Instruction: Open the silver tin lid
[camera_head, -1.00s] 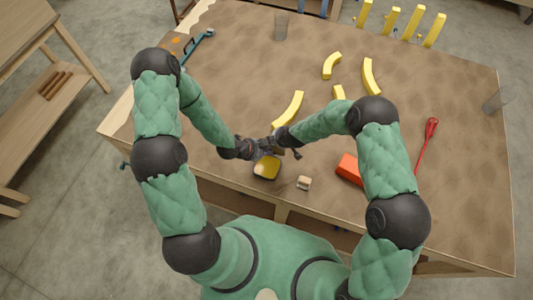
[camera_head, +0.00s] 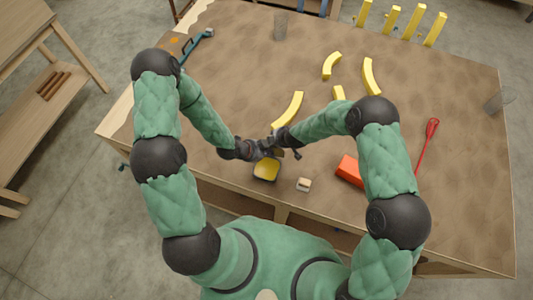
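A small squarish tin (camera_head: 266,171) with a yellow inside or top sits near the front edge of the table. A separate silver lid cannot be made out at this size. My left gripper (camera_head: 268,149) is just behind the tin, close above its far edge. My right gripper (camera_head: 280,143) is close beside it, and the two overlap in the picture. The fingers are dark and small, so I cannot tell whether either is open or shut, or whether they touch the tin or its lid.
The brown table (camera_head: 235,85) holds several curved yellow pieces (camera_head: 288,110), a small wood-coloured block (camera_head: 304,184), an orange-red block (camera_head: 349,171) and a red tool (camera_head: 426,140). Clear glasses (camera_head: 281,25) stand at the back and right. Upright yellow pieces (camera_head: 390,22) line the far edge. The left middle is clear.

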